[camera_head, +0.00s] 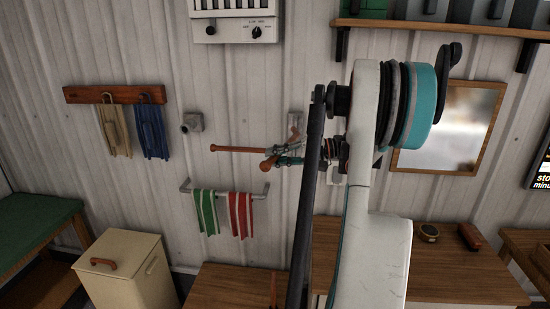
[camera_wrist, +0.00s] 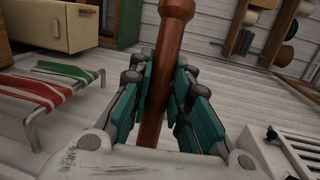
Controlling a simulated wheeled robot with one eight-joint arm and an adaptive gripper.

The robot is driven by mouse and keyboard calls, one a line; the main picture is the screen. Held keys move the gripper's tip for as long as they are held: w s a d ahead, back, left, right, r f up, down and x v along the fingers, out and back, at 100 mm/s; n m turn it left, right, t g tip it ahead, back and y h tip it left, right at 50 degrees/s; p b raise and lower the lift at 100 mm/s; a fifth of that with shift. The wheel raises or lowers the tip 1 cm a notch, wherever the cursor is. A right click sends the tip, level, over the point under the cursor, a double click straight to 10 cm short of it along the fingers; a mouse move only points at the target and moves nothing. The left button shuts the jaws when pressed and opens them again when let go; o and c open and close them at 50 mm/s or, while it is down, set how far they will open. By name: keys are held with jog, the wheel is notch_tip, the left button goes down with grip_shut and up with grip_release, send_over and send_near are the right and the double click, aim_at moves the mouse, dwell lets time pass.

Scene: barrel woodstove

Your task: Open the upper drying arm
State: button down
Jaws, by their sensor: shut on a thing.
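The upper drying arm is a reddish-brown wooden rod (camera_head: 238,149) with a knobbed end. In the head view it stretches left from my gripper (camera_head: 288,157), in front of the white wall. In the wrist view the rod (camera_wrist: 174,28) runs up between the two teal fingers of my gripper (camera_wrist: 162,78). The fingers are shut on it, one on each side. A grey wall bracket (camera_head: 295,120) sits just above my gripper. The joint between rod and wall is hidden behind my gripper and arm.
Below the rod, a metal rail (camera_head: 256,195) holds a green cloth (camera_head: 205,210) and a red cloth (camera_head: 241,213). A grey wall fixture (camera_head: 193,122) is at upper left. A cream bin (camera_head: 125,268) stands lower left. A wooden counter (camera_head: 450,272) is lower right.

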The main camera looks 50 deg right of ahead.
jog(key=c, duration=1.5)
grip_release()
jog(key=shift+o, duration=0.2)
jog(key=shift+d, duration=0.1)
jog(key=v, duration=1.2)
